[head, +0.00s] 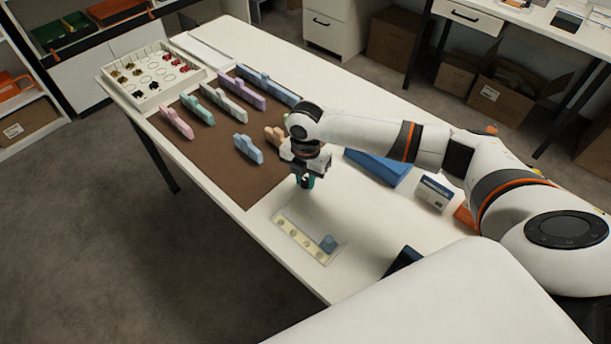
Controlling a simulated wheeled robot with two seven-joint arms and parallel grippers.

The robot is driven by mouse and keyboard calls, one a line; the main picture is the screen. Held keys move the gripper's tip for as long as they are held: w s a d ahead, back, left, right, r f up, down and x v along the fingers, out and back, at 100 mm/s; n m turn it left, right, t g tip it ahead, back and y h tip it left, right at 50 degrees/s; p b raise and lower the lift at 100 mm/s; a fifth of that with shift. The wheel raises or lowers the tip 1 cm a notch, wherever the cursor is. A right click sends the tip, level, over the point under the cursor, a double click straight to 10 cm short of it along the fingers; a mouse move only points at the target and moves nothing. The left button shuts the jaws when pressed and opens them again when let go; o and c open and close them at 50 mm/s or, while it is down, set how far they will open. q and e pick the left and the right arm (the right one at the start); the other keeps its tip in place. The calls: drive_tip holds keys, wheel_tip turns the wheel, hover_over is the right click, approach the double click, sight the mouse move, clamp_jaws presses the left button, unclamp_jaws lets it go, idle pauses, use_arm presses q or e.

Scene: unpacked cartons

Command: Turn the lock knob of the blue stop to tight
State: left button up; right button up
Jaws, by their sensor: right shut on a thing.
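My right gripper (304,184) points down over the near edge of the brown mat. It is shut on a small teal thing (307,182), mostly hidden between the fingers. A small blue piece (328,243), which looks like the blue stop, sits at the right end of a pale plate (293,217) with a yellowish strip of round marks. The gripper is above and to the left of this piece, apart from it. The lock knob and its setting are too small to make out. My left gripper is not in view.
The brown mat (215,158) holds several pastel notched blocks. A white compartment tray (143,91) stands at the far left of the table. A blue flat box (377,166) and a small white box (433,192) lie to the right. The tabletop around the plate is clear.

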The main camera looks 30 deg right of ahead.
drive_tip(key=shift+r+m+p, duration=0.2)
drive_tip(key=shift+m+p, duration=0.1)
drive_tip(key=shift+p, duration=0.2)
drive_tip(key=m+p, duration=0.7)
drive_tip(key=p, duration=0.1)
drive_tip(key=shift+p, duration=0.35)
drive_tip(key=m+p, duration=0.4)
drive_tip(key=m, duration=0.2)
drive_tip(key=m+p, duration=0.2)
drive_tip(key=m, duration=0.2)
drive_tip(key=shift+f+p, duration=0.15)
drive_tip(key=shift+p, duration=0.25)
drive_tip(key=shift+m, duration=0.3)
drive_tip(key=o, duration=1)
